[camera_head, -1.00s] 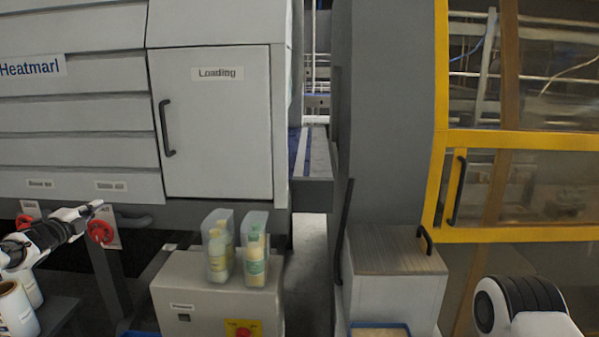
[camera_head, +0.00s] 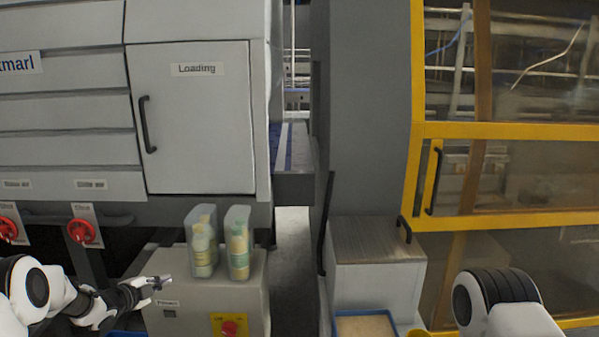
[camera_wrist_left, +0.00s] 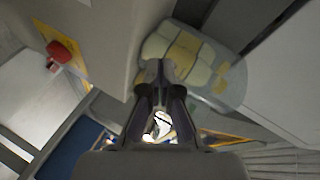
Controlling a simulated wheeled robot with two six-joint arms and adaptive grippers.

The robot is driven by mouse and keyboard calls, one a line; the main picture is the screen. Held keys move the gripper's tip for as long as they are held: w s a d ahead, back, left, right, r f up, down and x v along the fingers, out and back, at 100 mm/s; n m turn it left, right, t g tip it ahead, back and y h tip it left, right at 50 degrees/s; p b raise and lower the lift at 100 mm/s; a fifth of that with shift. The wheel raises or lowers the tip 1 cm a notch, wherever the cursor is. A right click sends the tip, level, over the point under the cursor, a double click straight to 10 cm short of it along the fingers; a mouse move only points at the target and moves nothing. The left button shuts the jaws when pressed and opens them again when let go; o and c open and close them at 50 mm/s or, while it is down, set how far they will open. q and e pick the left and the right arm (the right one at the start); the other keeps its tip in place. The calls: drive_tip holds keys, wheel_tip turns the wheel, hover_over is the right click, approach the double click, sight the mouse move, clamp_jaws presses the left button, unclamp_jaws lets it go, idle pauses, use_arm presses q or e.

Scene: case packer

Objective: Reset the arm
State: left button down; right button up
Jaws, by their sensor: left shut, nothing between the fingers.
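My left gripper (camera_head: 160,281) is in the lower left of the head view, in front of the grey control box. Its fingers are shut with nothing between them. In the left wrist view the closed fingers (camera_wrist_left: 155,72) show at the centre, with a clear container of pale items behind them. My right arm shows at the lower right of the head view, but its gripper is out of the picture.
Two clear containers (camera_head: 202,243) (camera_head: 238,245) stand on the grey control box (camera_head: 251,295), which has a red button (camera_head: 229,327). A white cabinet (camera_head: 375,290) stands right of it. Red valve knobs (camera_head: 80,231) are at left. A narrow gap lies between box and cabinet.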

use_arm(q)
drive_tip(key=s+d+f+n+g, duration=0.3)
drive_tip(key=s+d+f, duration=0.4)
drive_tip(key=s+f, duration=0.25)
drive_tip(key=s+d+f+n+g, duration=0.3)
drive_tip(key=s+d+f+n, duration=0.1)
drive_tip(key=s+d+f, duration=0.6)
drive_tip(key=s+f+n+g+y, duration=0.2)
drive_tip(key=s+f+n+g, duration=0.1)
drive_tip(key=s, duration=1.3)
drive_tip(key=s+a+r+n+g+y, duration=0.1)
drive_tip(key=s+n, duration=0.3)
drive_tip(key=s, duration=0.5)
drive_tip(key=s+a+r+n+g+y, duration=0.1)
drive_tip(key=s+a+n+g, duration=0.1)
drive_tip(key=s, duration=0.7)
drive_tip(key=shift+a+r+n+g+y, duration=0.35)
drive_tip(key=shift+n+g, duration=0.35)
drive_tip(key=shift+n, duration=0.4)
drive_tip(key=shift+w+d, duration=0.1)
drive_tip(key=shift+d, duration=0.05)
